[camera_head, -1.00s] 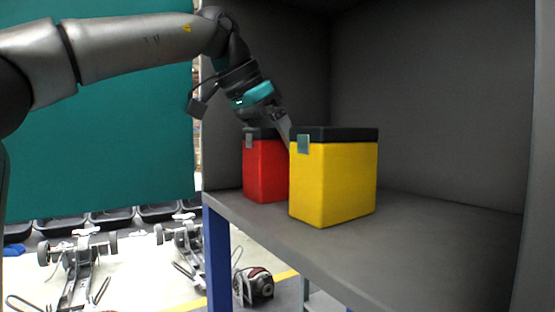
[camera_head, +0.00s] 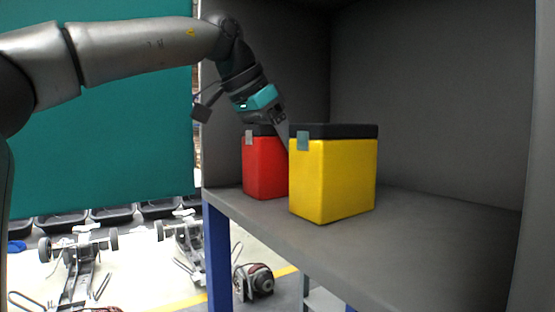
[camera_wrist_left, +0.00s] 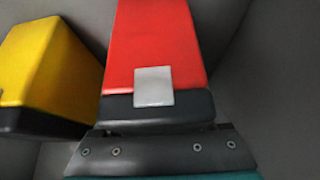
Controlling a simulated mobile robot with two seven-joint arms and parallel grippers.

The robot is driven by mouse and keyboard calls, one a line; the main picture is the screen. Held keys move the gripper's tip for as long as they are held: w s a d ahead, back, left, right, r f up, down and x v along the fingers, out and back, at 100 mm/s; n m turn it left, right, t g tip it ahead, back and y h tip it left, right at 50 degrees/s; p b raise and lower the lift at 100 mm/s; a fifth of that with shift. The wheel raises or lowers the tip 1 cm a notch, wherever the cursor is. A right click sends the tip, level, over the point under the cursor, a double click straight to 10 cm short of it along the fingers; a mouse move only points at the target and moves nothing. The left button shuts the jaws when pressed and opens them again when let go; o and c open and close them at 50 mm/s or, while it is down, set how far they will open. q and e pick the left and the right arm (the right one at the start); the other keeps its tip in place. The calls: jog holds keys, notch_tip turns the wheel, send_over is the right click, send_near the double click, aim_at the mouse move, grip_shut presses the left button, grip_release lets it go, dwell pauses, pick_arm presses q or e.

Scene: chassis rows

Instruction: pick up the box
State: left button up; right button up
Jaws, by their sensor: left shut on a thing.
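A red box (camera_head: 263,168) with a black lid and a grey label stands on the grey shelf (camera_head: 440,230), partly hidden behind a yellow box (camera_head: 333,180) with a black lid. My left gripper (camera_head: 283,136) reaches down to the red box's top from the upper left and is shut on it. In the left wrist view the red box (camera_wrist_left: 155,45) fills the middle, with its lid edge and label close to the gripper's grey mount. The yellow box (camera_wrist_left: 48,70) is beside it on the left. The fingertips' contact is hidden. My right gripper is not in view.
Dark cabinet walls (camera_head: 430,90) enclose the shelf at the back and right. Free shelf surface lies right of the yellow box. A blue post (camera_head: 217,255) supports the shelf's left edge. Wheeled chassis (camera_head: 80,260) stand on the floor at lower left.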

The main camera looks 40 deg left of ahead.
pick_arm(q)
grip_shut()
jog(key=shift+r, duration=0.1)
jog(key=shift+r, duration=0.75)
notch_tip(320, 180, up, 2)
jog(key=shift+r, duration=0.15)
jog(key=s+a+b, duration=0.2)
jog(key=s+b, duration=0.1)
jog(key=s, duration=0.5)
jog(key=s+a+b, duration=0.3)
jog(key=s, duration=0.6)
jog(key=shift+s+f, duration=0.2)
